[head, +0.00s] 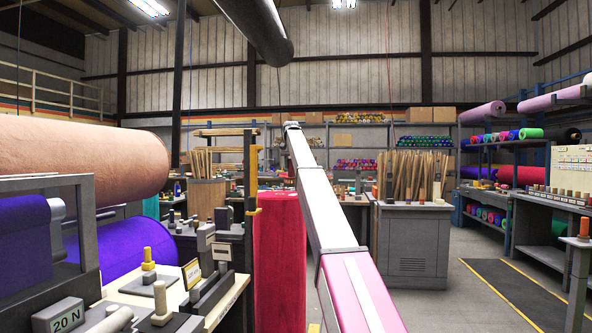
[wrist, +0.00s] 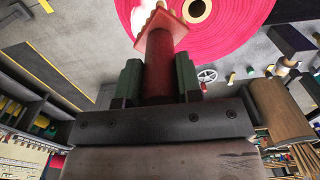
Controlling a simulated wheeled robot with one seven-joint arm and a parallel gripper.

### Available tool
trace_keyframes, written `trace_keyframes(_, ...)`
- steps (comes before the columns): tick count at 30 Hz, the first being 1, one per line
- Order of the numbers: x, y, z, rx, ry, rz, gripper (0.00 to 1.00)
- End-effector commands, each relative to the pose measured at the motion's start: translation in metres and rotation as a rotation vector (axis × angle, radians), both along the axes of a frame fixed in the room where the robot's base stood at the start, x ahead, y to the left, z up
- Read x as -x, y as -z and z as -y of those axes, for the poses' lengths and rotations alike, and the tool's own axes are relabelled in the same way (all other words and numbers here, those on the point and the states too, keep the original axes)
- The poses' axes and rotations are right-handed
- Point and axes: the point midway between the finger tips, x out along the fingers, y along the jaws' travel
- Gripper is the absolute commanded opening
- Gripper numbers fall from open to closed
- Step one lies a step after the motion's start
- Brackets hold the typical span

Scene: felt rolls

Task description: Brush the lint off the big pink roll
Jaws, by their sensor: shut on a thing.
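My gripper (wrist: 158,82) shows in the wrist view, its two green fingers shut on the red round handle of a brush-like tool (wrist: 160,50). The tool's wider, flat reddish end points away from me, with a pale jagged edge. The big pink roll (wrist: 240,22) is beyond it at the top, its round end and hollow core showing. The tool end overlaps the roll in the picture; I cannot tell if they touch. In the head view an upright crimson-pink roll (head: 280,265) stands left of my arm. The gripper is not clear there, and no lint can be made out.
A peach roll (head: 80,165) and purple rolls (head: 110,250) lie at the left, by a bench (head: 215,290) with small tools. A grey cabinet (head: 412,245) holding rods stands right of my arm. Floor with a yellow-edged dark mat (head: 520,290) is open at the right.

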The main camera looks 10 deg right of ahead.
Motion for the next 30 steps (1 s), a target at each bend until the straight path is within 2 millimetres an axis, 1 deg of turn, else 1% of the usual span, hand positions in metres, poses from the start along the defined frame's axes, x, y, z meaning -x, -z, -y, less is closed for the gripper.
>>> trace_keyframes(14, 0.0, -0.001, -0.002, 0.0, -0.005, 0.0, 0.09)
trace_keyframes(17, 0.0, 0.002, -0.002, 0.0, -0.005, 0.0, 0.09)
trace_keyframes(23, 0.0, 0.014, -0.002, 0.0, -0.005, 0.0, 0.09)
trace_keyframes(30, 0.001, 0.037, -0.002, 0.0, -0.005, -0.001, 0.09)
